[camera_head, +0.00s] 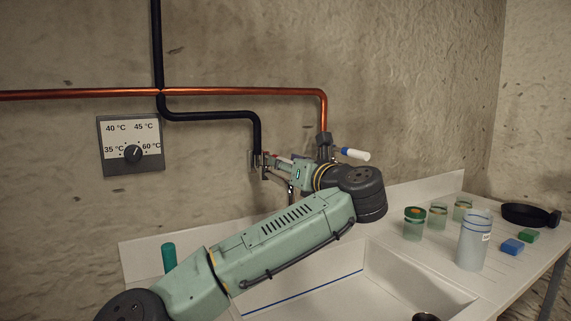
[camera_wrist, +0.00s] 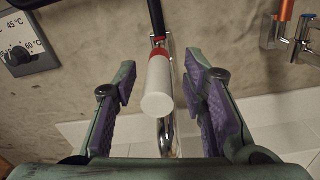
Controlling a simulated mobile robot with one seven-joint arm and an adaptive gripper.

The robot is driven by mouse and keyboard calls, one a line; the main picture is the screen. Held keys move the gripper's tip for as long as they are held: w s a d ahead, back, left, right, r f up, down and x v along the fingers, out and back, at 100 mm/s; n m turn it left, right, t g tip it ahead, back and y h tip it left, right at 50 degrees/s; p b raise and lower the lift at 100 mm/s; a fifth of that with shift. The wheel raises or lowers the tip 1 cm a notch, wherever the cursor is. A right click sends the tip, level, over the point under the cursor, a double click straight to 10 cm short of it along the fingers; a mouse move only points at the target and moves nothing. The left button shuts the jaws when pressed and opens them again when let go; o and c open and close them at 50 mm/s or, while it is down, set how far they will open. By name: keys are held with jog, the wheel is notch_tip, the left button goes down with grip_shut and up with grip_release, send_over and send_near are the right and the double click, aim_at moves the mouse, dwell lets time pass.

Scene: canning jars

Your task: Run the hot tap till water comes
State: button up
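The hot tap, marked with a red ring, has a white lever handle (camera_wrist: 157,90) pointing toward me in the wrist view. Its chrome spout (camera_wrist: 168,138) shows below the handle; the outlet is hidden. My gripper (camera_wrist: 160,82) is open, with its purple-padded fingers on either side of the handle and gaps on both sides. In the head view my gripper (camera_head: 281,164) is at the wall end of the black pipe and hides most of the hot tap. I cannot make out any water.
A blue-marked tap (camera_head: 350,153) under the copper pipe (camera_head: 240,91) stands close on the right. A temperature dial (camera_head: 131,153) is on the wall at left. A white sink (camera_head: 385,260) lies below.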

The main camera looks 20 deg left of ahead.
jog(key=v, duration=1.1)
